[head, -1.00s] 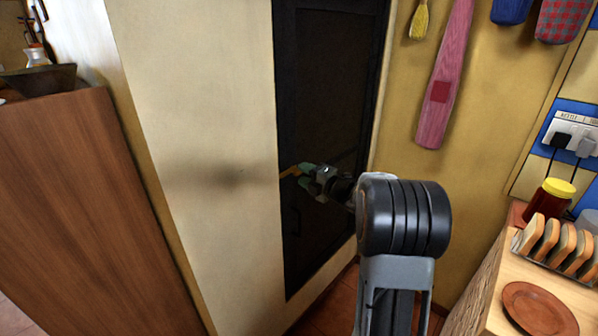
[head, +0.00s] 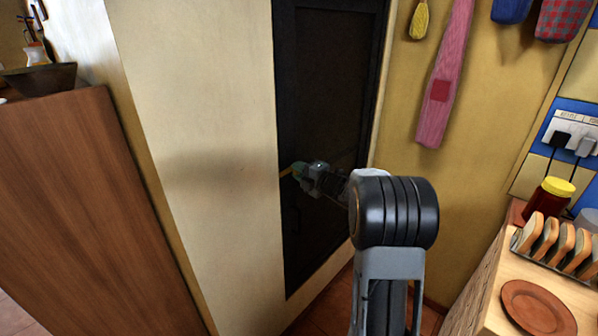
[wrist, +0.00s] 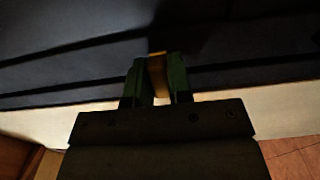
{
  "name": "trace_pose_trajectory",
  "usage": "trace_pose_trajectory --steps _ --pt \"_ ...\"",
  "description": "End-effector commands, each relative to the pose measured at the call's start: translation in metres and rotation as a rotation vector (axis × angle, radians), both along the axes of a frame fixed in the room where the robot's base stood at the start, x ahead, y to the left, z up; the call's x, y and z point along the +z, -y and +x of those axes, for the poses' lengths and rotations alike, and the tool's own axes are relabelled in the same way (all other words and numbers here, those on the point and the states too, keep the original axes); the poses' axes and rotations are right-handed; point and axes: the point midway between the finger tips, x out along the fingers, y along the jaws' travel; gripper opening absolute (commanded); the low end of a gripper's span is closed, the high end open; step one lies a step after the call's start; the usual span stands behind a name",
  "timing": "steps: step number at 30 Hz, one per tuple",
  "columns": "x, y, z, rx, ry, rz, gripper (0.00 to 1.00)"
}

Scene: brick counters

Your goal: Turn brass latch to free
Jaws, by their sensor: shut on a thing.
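The brass latch (wrist: 156,72) shows in the wrist view as a small yellow-brown bar between the two green fingers. In the head view only a bit of the latch (head: 286,171) shows at the left edge of the dark door (head: 325,100). My gripper (wrist: 156,80) is shut on the latch, with a finger on each side of it. In the head view my gripper (head: 299,169) is at the door's left edge, about halfway up. The fingers hide part of the latch there, and its exact angle is hard to tell.
A cream wall (head: 200,120) stands left of the door, with a wooden cabinet (head: 80,200) further left. At the right a counter holds a toast rack (head: 555,250), a brown plate (head: 538,307) and a yellow-lidded jar (head: 549,200). A pink striped cloth (head: 444,80) hangs behind.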

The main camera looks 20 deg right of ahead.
Motion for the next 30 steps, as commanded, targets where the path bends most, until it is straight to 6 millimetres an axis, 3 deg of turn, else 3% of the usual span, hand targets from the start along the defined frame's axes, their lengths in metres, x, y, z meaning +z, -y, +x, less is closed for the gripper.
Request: trace_pose_trajectory --steps 14,30 --pt "0.0004 0.0001 -0.0002 0.0 -0.03 0.065 0.0" --pt "0.0017 0.0002 -0.0001 -0.001 -0.227 0.493 0.0"
